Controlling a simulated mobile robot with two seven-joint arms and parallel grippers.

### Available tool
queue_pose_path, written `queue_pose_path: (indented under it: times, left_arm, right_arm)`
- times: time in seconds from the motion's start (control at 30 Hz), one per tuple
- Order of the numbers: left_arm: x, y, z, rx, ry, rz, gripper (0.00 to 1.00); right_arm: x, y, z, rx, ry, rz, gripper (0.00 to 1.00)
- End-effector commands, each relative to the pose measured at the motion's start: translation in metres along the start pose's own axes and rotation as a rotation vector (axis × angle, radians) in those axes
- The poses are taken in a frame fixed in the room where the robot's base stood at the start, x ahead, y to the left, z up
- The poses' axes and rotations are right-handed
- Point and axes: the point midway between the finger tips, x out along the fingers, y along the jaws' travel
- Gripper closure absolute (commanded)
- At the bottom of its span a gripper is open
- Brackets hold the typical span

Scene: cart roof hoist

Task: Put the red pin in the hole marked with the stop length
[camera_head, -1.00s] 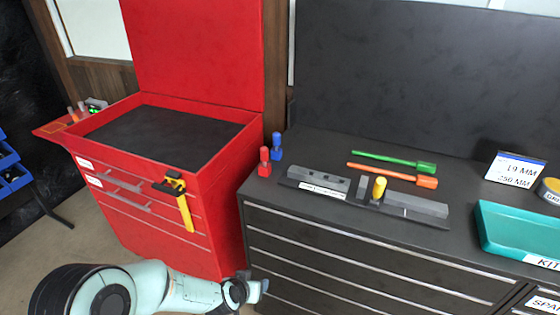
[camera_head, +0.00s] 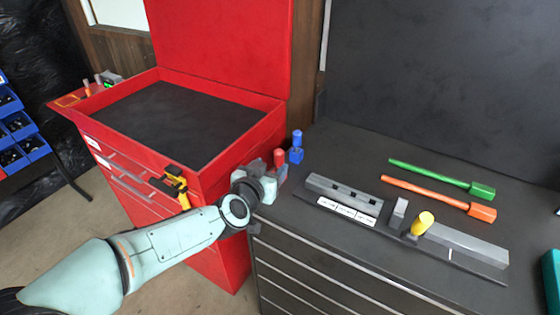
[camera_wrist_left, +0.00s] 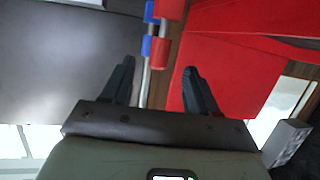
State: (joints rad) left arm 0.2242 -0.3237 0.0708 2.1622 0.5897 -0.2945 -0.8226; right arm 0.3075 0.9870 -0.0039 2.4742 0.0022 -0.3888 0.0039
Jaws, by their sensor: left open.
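My right gripper is not in view.
A yellow knob (camera_head: 421,223) and a long grey rail (camera_head: 465,247) lie right of the block. Green (camera_head: 430,174) and orange (camera_head: 435,194) tools lie behind. The red cabinet (camera_head: 215,185) stands close left of my gripper.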

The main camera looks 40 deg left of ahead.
Motion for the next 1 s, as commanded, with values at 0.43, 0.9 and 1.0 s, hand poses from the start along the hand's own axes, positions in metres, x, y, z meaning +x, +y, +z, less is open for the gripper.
queue_pose_path:
  times: [0.43,0.9,1.0]
  left_arm:
    - [0.052,0.001,0.003,0.000,-0.001,0.002,0.41]
    - [0.075,-0.001,0.000,0.000,0.001,0.000,0.47]
    - [0.074,0.000,0.000,0.000,0.001,0.000,0.80]
  right_arm:
    - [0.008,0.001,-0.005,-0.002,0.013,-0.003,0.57]
    - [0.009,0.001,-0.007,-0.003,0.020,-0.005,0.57]
    - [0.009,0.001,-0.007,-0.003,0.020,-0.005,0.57]
